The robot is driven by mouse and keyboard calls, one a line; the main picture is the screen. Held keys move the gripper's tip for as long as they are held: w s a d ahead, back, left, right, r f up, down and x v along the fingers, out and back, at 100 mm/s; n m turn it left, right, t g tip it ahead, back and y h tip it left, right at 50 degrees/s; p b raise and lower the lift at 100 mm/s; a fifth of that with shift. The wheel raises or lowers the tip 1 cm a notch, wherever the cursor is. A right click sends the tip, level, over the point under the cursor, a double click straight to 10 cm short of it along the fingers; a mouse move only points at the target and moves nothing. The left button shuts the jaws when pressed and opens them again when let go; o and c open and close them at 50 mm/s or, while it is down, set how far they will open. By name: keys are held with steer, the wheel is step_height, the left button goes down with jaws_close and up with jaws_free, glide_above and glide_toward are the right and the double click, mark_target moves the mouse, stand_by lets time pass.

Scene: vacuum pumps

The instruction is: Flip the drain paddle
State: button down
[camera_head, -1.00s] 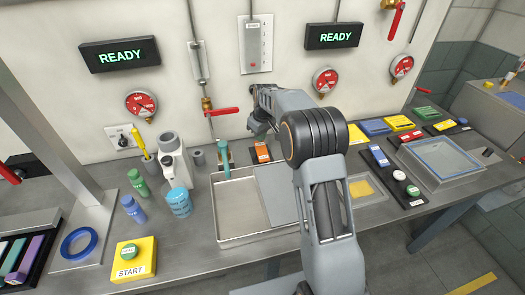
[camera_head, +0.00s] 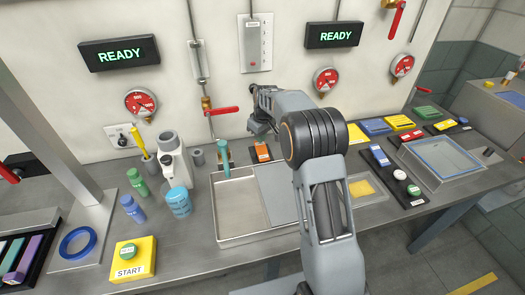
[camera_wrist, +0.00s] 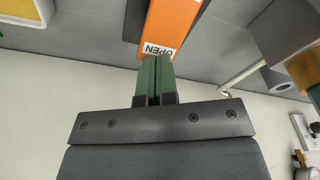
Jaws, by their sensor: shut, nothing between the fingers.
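An orange paddle marked OPEN (camera_head: 262,152) sits on a dark base at the back of the bench, right of the teal-handled post. It also shows in the wrist view (camera_wrist: 174,22), with the lettering upside down. My gripper (camera_wrist: 155,62) has its two green fingers together with nothing between them. Their tips overlap the paddle's lettered end in the wrist view; whether they touch it I cannot tell. In the head view my arm reaches to the back wall just above the paddle, and the fingertips are not clearly visible.
A shallow metal tray (camera_head: 228,237) with a grey plate lies in front. A red-handled valve (camera_head: 222,111) is on the wall to the left. The teal-handled post (camera_head: 225,156) stands close left of the paddle. Colored blocks (camera_head: 375,127) lie to the right.

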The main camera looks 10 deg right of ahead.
steer(key=shift+f+b, duration=0.6)
steer(key=shift+f, duration=0.45)
stand_by(0.4)
steer(key=shift+r+p, duration=2.65)
steer(key=shift+r, duration=0.95)
